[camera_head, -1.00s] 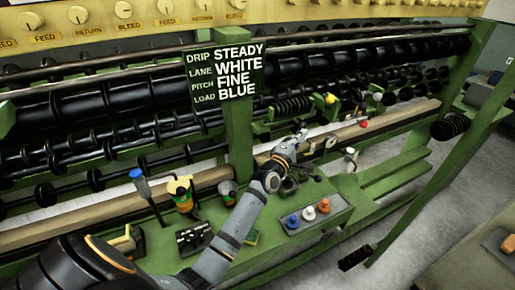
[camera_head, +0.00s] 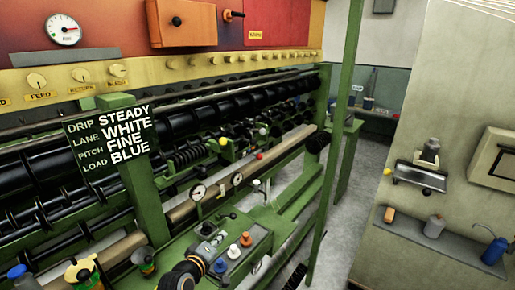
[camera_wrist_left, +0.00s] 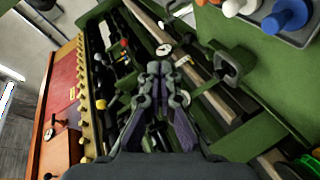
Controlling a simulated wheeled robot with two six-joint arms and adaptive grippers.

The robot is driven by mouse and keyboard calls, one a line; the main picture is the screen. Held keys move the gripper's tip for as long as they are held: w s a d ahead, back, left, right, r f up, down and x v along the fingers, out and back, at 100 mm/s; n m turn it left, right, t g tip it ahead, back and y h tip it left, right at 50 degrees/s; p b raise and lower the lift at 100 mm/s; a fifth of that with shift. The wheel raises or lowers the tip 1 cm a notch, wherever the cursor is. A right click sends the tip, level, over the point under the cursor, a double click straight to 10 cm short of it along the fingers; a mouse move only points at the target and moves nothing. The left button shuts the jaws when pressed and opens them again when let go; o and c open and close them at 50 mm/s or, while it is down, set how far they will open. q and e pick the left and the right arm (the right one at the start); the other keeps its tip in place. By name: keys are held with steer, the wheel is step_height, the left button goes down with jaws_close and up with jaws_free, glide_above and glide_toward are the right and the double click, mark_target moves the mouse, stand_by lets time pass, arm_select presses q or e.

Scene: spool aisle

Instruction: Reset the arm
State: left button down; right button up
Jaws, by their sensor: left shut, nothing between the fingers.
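My left arm enters at the bottom of the head view, and its gripper (camera_head: 207,236) is over the green control bench, left of the blue, orange and white knobs. In the left wrist view the gripper (camera_wrist_left: 160,70) has its fingers together with nothing between them. Green bench surface and the machine's rollers lie beyond the fingertips. My right gripper is in neither view.
The green machine with black rollers (camera_head: 230,95) fills the left. A sign (camera_head: 110,140) hangs on a green post. The blue knob (camera_head: 220,266), orange knob (camera_head: 234,251) and white knob (camera_head: 246,240) sit close by. Grey floor (camera_head: 345,205) is open at right.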

arm_select(q)
steer(key=s+a+f+m+g+y, duration=0.1)
steer(key=s+a+f+m+g, duration=0.2)
steer(key=s, duration=0.7)
steer(key=s+a+f+m+g+y, duration=0.15)
steer(key=s+m+g, duration=0.25)
steer(key=s, duration=0.5)
steer(key=s+a+f+m+g+y, duration=0.2)
steer(key=s+f+m+g, duration=0.15)
steer(key=s, duration=0.65)
step_height(320, 180, down, 25)
steer(key=s+a+g, duration=0.1)
steer(key=s+a, duration=0.1)
steer(key=a, duration=0.1)
steer(key=s+f+g, duration=0.1)
steer(key=s+f, duration=1.7)
steer(key=s, duration=0.1)
steer(key=shift+a, duration=0.45)
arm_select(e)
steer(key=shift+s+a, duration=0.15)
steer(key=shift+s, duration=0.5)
arm_select(q)
steer(key=shift+h, duration=0.25)
